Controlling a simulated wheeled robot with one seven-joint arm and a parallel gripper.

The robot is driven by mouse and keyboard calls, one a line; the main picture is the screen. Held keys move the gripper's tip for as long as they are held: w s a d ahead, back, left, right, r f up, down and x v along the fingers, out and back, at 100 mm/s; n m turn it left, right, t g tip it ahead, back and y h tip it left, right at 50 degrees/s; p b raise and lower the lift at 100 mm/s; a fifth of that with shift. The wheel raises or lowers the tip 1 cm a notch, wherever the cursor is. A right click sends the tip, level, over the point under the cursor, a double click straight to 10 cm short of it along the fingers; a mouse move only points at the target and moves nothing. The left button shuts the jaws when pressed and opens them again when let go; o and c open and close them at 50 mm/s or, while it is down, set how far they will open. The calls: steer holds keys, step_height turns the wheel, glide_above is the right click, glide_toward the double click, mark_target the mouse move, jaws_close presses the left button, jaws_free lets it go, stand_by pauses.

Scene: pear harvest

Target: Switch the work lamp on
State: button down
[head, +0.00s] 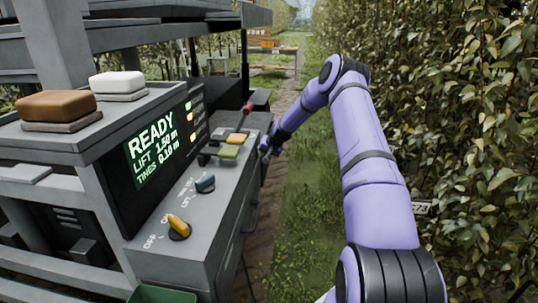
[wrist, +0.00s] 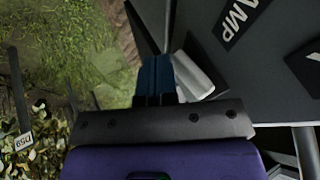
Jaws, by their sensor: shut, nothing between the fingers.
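My gripper (head: 265,150) is at the right edge of the grey control panel (head: 208,225), close to the buttons, in the head view. In the wrist view its two blue fingers (wrist: 155,75) are pressed together and hold nothing. A pale grey, blocky piece (wrist: 193,75) shows just right of the fingers, partly hidden by them; I cannot tell whether they touch. A dark panel label reading "AMP" (wrist: 241,18), its start cut off or unclear, lies up and right of that piece. I cannot make out the lamp switch's position or the lamp itself.
A display (head: 152,146) reads READY. A leafy hedge (head: 465,130) stands right; a grass path (head: 300,200) lies between.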

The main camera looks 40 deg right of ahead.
steer(key=shift+w+a+f, duration=0.15)
steer(key=shift+w+a, duration=0.15)
stand_by(0.5)
steer(key=shift+r, duration=0.8)
steer(key=shift+r, duration=0.1)
steer(key=v, duration=1)
steer(key=shift+s+r, duration=0.2)
steer(key=shift+a, duration=0.1)
